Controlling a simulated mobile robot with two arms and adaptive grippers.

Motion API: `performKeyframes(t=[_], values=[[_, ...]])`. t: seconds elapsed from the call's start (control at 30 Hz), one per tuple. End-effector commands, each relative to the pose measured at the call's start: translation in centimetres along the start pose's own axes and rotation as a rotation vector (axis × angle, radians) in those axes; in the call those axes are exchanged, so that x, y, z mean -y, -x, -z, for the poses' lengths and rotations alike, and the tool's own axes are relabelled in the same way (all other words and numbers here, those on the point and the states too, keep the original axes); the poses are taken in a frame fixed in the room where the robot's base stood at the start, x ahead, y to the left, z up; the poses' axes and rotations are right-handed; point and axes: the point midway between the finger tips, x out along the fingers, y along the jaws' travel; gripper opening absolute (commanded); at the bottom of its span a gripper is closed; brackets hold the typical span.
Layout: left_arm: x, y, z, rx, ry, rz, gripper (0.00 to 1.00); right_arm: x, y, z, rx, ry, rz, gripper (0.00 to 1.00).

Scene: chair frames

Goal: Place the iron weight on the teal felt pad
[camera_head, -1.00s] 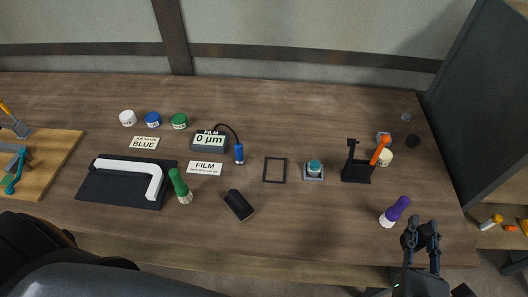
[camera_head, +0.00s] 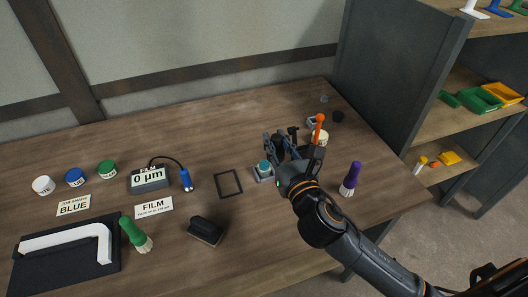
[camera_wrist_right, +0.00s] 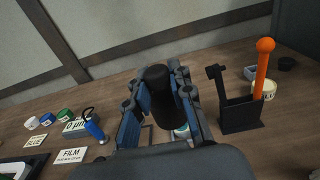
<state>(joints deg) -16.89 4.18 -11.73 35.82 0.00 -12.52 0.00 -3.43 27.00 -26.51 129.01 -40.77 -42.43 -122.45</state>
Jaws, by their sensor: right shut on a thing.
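My right gripper (camera_head: 278,146) is shut on a dark, rounded cylinder, which I take for the iron weight. In the right wrist view the weight (camera_wrist_right: 160,88) stands roughly upright between the fingers of the right gripper (camera_wrist_right: 162,95). A small teal round piece (camera_head: 263,166), likely the teal felt pad, sits on a grey square base just left of the gripper. In the wrist view the teal piece (camera_wrist_right: 181,132) is partly hidden behind the gripper, below the weight. The weight appears to be above the table. My left gripper is out of view.
A black stand with an orange-handled tool (camera_wrist_right: 262,75) is close right of the gripper. A purple-handled brush (camera_head: 351,178) stands to the right. An empty dark frame (camera_head: 229,183) and a black block (camera_head: 206,231) lie left. Shelves (camera_head: 470,120) stand beyond the table's right edge.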

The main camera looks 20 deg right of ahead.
Motion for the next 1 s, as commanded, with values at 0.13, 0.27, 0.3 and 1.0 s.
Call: performKeyframes(t=[0.13,0.27,0.3,1.0], values=[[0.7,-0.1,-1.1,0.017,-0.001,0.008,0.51,-0.1,-3.5,2.0,0.001,-0.003,0.003,0.00],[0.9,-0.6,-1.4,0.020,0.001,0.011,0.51,-0.2,-5.4,4.5,0.002,-0.002,0.002,0.00],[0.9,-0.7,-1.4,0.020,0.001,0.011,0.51,-0.2,-5.9,5.1,0.001,-0.002,0.003,0.00],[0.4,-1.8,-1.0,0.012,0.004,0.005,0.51,-0.3,-7.7,10.0,0.003,0.000,-0.001,0.00]])
